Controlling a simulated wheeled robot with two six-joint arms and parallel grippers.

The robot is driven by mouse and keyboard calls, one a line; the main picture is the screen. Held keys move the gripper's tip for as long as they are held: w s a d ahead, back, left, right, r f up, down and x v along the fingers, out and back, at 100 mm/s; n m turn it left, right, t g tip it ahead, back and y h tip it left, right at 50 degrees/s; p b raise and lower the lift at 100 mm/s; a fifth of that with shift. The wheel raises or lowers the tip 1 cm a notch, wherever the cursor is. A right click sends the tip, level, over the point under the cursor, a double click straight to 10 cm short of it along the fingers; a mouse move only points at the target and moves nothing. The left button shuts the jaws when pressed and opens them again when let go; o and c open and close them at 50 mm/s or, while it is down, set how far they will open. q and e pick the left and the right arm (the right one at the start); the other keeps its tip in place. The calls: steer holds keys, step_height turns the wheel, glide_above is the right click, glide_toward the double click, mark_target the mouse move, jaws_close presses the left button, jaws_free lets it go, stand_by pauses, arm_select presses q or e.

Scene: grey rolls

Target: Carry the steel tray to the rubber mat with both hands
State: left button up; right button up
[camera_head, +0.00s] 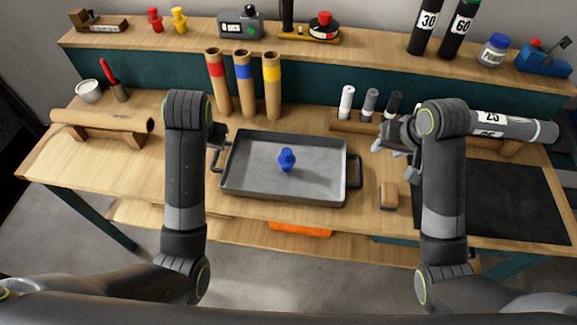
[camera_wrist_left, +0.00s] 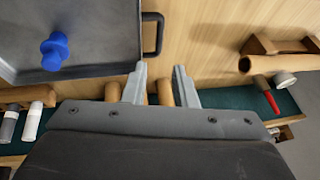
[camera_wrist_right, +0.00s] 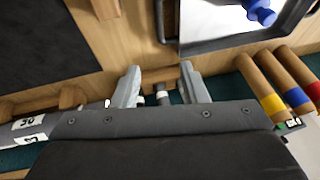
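The grey steel tray (camera_head: 250,185) lies on the bench, a dark handle at each short end. A small blue knobbed piece (camera_head: 287,159) stands upright on it. The black rubber mat (camera_head: 500,205) lies flat at the right, partly behind my right arm; it also shows in the right wrist view (camera_wrist_right: 40,45). My left gripper (camera_wrist_left: 158,84) is open and empty, apart from the tray's left handle (camera_wrist_left: 153,34); my arm mostly hides it in the head view. My right gripper (camera_head: 385,148) is open and empty, apart from the right handle (camera_head: 354,171).
A wooden block (camera_head: 389,195) sits between tray and mat. A rack (camera_head: 350,122) with small cylinders stands behind right, beside a long dark roll (camera_head: 510,127). A brown roll (camera_head: 100,121) lies on a stand at left.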

mark_target(214, 159)
arm_select(q)
steer(key=x, duration=1.7)
steer(key=shift+w+f, duration=0.15)
steer(key=shift+f, duration=0.05)
arm_select(e)
steer(key=x, duration=1.7)
steer(key=shift+w+f, duration=0.15)
steer(key=shift+f, duration=0.1)
arm_select(q)
steer(key=shift+c, duration=0.5)
arm_select(e)
steer(key=shift+c, duration=0.4)
arm_select(q)
jaws_close()
arm_select(e)
steer(key=c, duration=0.5)
jaws_close()
